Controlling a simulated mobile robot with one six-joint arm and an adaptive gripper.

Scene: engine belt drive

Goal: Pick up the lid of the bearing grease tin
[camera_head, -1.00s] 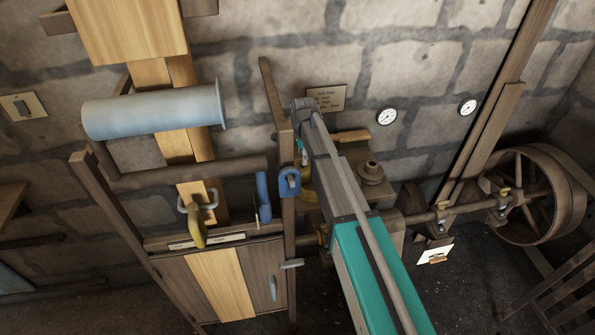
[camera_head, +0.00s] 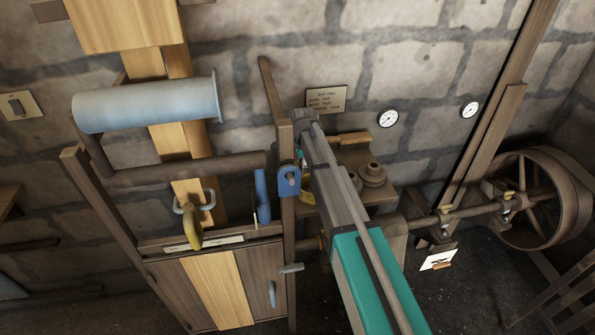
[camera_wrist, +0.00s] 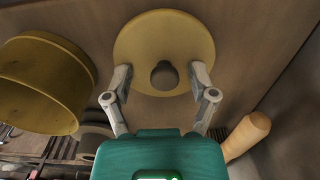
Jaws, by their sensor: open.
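The lid (camera_wrist: 145,35) is a round, dull yellow disc with a dark round knob (camera_wrist: 164,75) at its middle, in the upper middle of the wrist view. My gripper (camera_wrist: 160,75) is open, with one finger on each side of the knob, over the lid. I cannot tell whether the fingers touch it. The open yellow tin (camera_wrist: 45,75) stands left of the lid, apart from my left finger. In the head view a sliver of yellow (camera_head: 306,194) shows beside my arm, which hides the lid and my fingers.
A pale wooden handle (camera_wrist: 246,136) lies close to my right finger. In the head view a brown stepped round part (camera_head: 372,175) sits on the shelf right of my arm. A wooden post (camera_head: 283,130) with a blue fitting (camera_head: 288,181) stands just left.

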